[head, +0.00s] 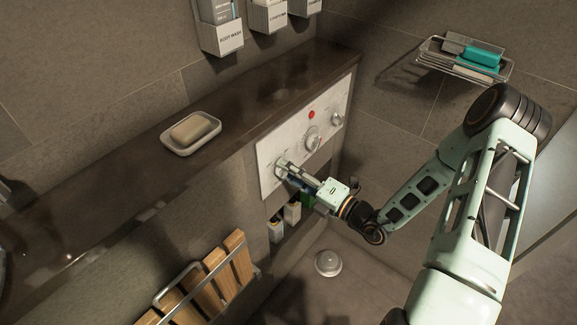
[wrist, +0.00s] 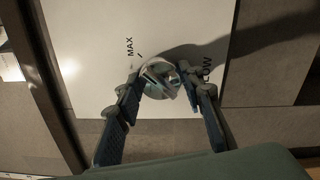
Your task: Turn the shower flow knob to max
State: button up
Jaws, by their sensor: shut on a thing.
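The shower flow knob is a round metal knob on the white control panel (head: 268,150), at its lower left end in the head view. In the wrist view the knob (wrist: 160,80) sits between my two fingers, with "MAX" printed to its upper left and "LOW" to its right. My gripper (head: 286,168) reaches the panel from the right; in the wrist view my gripper (wrist: 160,93) is shut on the knob. The knob's pointer is partly hidden, so its exact setting is unclear.
The panel also carries a larger dial (head: 312,138), a red button (head: 311,115) and another knob (head: 337,118). A niche with several bottles (head: 292,212) lies below my gripper. A soap dish (head: 191,145) is on the ledge. A folding wooden seat (head: 215,268) stands at lower left.

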jog(key=shift+m, duration=0.5)
jog(key=o, duration=1.2)
jog(key=shift+c, duration=0.2)
jog(key=v, duration=1.2)
